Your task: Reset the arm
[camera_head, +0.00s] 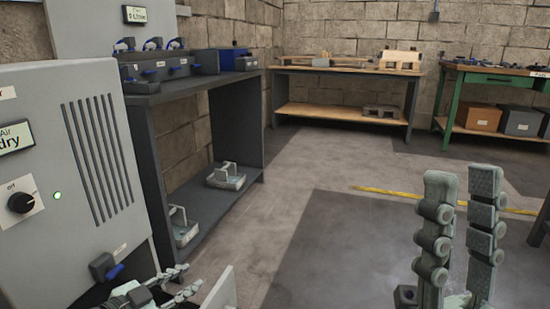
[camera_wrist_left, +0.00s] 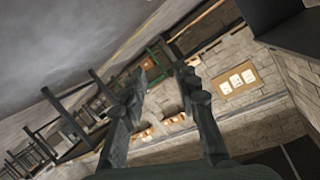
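My left gripper (camera_head: 185,282) is low at the left of the head view, in front of the grey cabinet and partly cut off by the bottom edge. In the left wrist view my left gripper (camera_wrist_left: 160,82) shows two dark fingers standing apart, with nothing between them. My right gripper (camera_head: 461,215) points upward at the lower right of the head view. Its two pale, jointed fingers stand apart with a clear gap and hold nothing.
A grey cabinet (camera_head: 85,185) with a black knob and green light stands close at the left. Beside it is a dark shelf bench (camera_head: 195,86). A wooden-topped bench (camera_head: 345,70) and green workbench (camera_head: 450,102) stand farther back. The middle floor (camera_head: 300,185) is clear.

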